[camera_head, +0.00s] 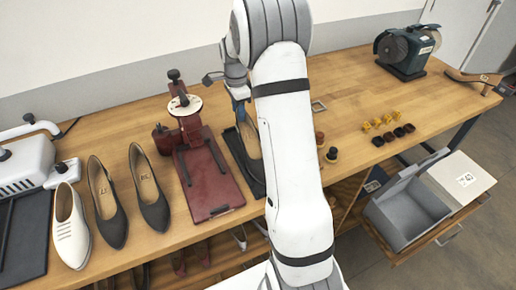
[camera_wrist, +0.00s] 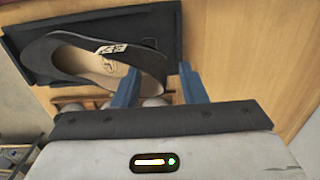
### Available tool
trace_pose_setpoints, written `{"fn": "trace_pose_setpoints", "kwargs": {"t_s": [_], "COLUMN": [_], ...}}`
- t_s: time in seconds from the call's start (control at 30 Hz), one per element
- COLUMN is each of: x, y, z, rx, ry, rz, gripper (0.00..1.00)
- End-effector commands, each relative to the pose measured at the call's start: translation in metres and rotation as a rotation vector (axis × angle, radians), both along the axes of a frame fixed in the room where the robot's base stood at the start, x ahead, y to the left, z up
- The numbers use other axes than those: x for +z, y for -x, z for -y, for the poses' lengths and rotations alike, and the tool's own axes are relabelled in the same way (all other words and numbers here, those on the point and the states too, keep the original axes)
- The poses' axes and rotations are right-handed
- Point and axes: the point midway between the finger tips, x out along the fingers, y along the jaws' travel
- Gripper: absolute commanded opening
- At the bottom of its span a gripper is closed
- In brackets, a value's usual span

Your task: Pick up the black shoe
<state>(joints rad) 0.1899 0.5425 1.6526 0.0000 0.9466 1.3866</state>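A black shoe (camera_wrist: 95,57) with a tan insole and a pale label lies on a black tray (camera_wrist: 150,20) in the wrist view. In the head view, a partly hidden shoe (camera_head: 251,143) lies on the dark tray (camera_head: 236,152), behind my arm. My gripper (camera_wrist: 160,70) has its two blue fingers apart. In the wrist view the left finger overlaps the shoe's right end and the right finger is just beyond it. I cannot tell whether they touch the shoe. The blue fingers (camera_head: 239,92) show above the tray in the head view. Two more dark shoes (camera_head: 107,200) (camera_head: 149,187) stand at left.
A white shoe (camera_head: 70,226) and a grey-white machine (camera_head: 25,163) are at far left. A red press (camera_head: 205,178) stands left of the tray. Several small yellow (camera_head: 378,124) and dark pieces, a grinder (camera_head: 406,48) and a grey bin (camera_head: 405,210) are at right.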

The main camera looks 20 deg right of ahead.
Motion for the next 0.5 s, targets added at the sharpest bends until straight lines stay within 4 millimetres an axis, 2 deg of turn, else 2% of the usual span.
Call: {"fn": "trace_pose_setpoints", "kwargs": {"t_s": [0.07, 0.5], "x": [0.0001, 0.0005], "y": [-0.0001, -0.0002], "z": [-0.0002, -0.0008], "rx": [0.001, 0.001], "ry": [0.000, 0.000], "rz": [0.000, 0.000], "gripper": [0.36, 0.00]}}
